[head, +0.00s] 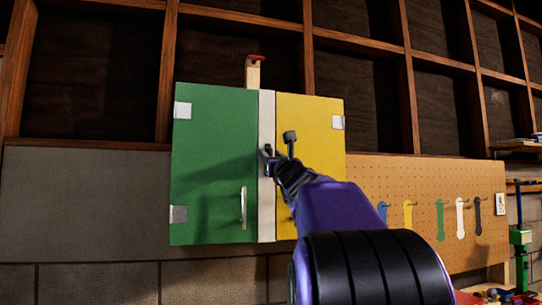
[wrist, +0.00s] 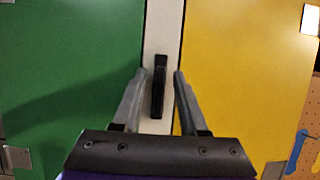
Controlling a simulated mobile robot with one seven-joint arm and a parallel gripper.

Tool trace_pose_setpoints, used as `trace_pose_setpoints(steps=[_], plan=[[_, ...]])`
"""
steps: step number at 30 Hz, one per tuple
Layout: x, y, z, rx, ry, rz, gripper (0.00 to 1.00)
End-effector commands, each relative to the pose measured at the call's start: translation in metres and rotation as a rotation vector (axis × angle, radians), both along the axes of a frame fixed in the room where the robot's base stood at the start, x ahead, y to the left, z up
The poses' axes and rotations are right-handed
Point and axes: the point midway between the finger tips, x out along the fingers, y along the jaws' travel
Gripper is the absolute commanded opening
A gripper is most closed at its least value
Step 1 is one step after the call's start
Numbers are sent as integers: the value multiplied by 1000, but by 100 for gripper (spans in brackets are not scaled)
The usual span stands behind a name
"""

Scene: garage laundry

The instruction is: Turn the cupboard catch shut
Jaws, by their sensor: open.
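The cupboard has a green door (head: 215,140) on the left and a yellow door (head: 312,120) on the right, with a white upright strip (head: 267,112) between them. In the wrist view a black catch (wrist: 159,85) stands nearly upright on the white strip (wrist: 163,30). My gripper (wrist: 159,74) is open, with one finger on each side of the catch. Gaps show between both fingers and the catch. In the head view my gripper (head: 279,147) is in front of the strip, and I cannot clearly tell the catch from the fingers there.
The green door has a silver handle (head: 243,207) low near the strip. A wooden block with a red top piece (head: 254,60) rises above the cupboard. A pegboard (head: 450,180) with several coloured tools is on the right. Wooden shelf frames (head: 235,17) run above.

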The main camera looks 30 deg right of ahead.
Motion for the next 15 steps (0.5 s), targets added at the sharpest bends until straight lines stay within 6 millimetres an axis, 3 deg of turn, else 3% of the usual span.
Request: trace_pose_setpoints(steps=[2, 9, 15], plan=[[0, 0, 0, 0, 0, 0, 42], [0, 0, 0, 0, 0, 0, 1], [0, 0, 0, 0, 0, 0, 0]])
